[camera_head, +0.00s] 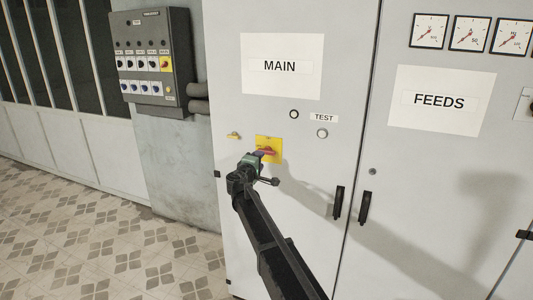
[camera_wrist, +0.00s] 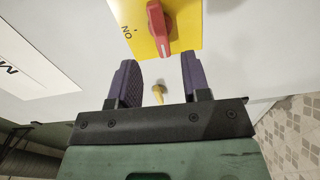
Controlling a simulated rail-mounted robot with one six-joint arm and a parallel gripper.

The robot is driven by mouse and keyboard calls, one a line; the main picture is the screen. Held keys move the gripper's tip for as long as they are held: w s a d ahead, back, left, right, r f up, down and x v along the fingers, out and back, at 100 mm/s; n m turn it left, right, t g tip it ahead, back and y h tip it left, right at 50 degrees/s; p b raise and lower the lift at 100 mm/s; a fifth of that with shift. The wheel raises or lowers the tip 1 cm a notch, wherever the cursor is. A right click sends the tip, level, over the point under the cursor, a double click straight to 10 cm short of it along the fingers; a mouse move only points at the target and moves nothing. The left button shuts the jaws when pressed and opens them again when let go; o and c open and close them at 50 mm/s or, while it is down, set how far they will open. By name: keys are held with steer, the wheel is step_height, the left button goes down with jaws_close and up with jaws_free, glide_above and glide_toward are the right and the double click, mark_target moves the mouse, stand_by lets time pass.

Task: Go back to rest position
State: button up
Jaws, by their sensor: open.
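My gripper (camera_wrist: 160,82) is open, with its two dark purple fingers apart and nothing held between them. In the head view my gripper (camera_head: 262,155) is at the MAIN cabinet (camera_head: 245,210), in front of the lower part of a yellow plate (camera_head: 262,141) with a red rotary switch (camera_head: 266,152). In the wrist view the red switch (camera_wrist: 159,25) lies beyond the fingertips and apart from them, on the yellow plate (camera_wrist: 185,38). Lettering reading "ON" shows beside it.
A small yellow key-like part (camera_wrist: 158,94) shows between the fingers, on the cabinet beyond; it is also left of the plate (camera_head: 233,135). A TEST button (camera_head: 322,133), two door handles (camera_head: 339,203) and a dark wall control box (camera_head: 152,62) are nearby. The tiled floor (camera_head: 110,245) at left is clear.

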steer(key=shift+s, duration=0.15)
steer(key=s+d+f+m+g+h, duration=0.1)
steer(key=s+d+f+m+g, duration=0.35)
steer(key=s+d+f, duration=0.35)
steer(key=s+d+f+m+g+h, duration=0.1)
steer(key=s+d+f+m+g, duration=0.25)
steer(key=s+d+g, duration=0.5)
steer(key=s+d+f+m+g+y, duration=0.1)
steer(key=s+d, duration=0.3)
steer(key=s, duration=0.5)
steer(key=s+d+f+m+g+y, duration=0.2)
steer(key=s+d+m+y, duration=0.1)
steer(key=s, duration=0.7)
steer(key=s+d+f+m+g+y, duration=0.1)
steer(key=s+d+f+m+y, duration=0.1)
steer(key=s+d, duration=0.3)
steer(key=shift+s+f+y, duration=0.35)
steer(key=shift+s+y, duration=0.15)
steer(key=shift+s, duration=1.75)
